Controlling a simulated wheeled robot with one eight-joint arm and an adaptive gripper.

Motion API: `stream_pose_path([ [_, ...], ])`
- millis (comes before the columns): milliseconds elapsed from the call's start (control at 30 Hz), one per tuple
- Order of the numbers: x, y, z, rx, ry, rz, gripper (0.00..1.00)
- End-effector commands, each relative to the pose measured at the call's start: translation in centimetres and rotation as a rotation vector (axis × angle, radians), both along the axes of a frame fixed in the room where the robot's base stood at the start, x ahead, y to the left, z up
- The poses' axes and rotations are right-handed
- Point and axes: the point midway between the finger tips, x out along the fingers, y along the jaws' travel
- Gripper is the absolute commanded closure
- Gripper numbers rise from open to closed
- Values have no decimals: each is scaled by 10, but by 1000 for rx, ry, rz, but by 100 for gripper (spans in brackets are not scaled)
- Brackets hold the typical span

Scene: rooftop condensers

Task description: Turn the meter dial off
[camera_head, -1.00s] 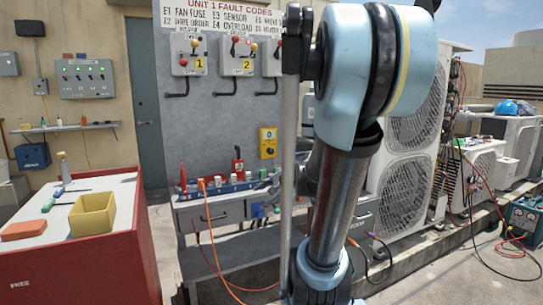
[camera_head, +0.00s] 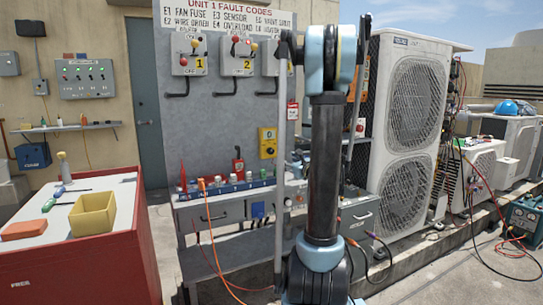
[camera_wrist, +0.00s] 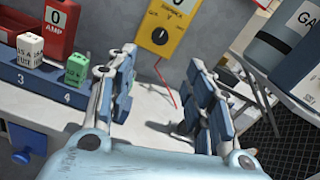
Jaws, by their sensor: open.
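The yellow meter (camera_head: 268,143) stands upright against the grey panel at the back of the bench. In the wrist view the meter (camera_wrist: 168,24) is at the top centre, its upper part cut off. Its dark round dial (camera_wrist: 160,36) shows below a white display reading 0. My gripper (camera_wrist: 160,85) is open and empty, its two fingers apart on either side of the picture's middle. The meter lies beyond the fingertips, between them in the picture, and nothing touches it. In the head view my gripper cannot be made out clearly behind the arm.
A red meter (camera_wrist: 45,22) marked AMP and a blue numbered rack (camera_wrist: 50,92) with a white and a green block are on the left. A grey labelled cylinder (camera_wrist: 280,45) is at right. The bench top (camera_wrist: 160,105) below the yellow meter is mostly clear.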

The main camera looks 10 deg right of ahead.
Motion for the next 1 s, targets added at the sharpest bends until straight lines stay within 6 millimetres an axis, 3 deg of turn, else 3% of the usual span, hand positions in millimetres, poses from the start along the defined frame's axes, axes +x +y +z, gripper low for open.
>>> stream_pose_path([
  [167, 17, 6, 0, 2, 0, 2, 52],
  [1000, 149, 48, 0, 0, 0, 1, 52],
])
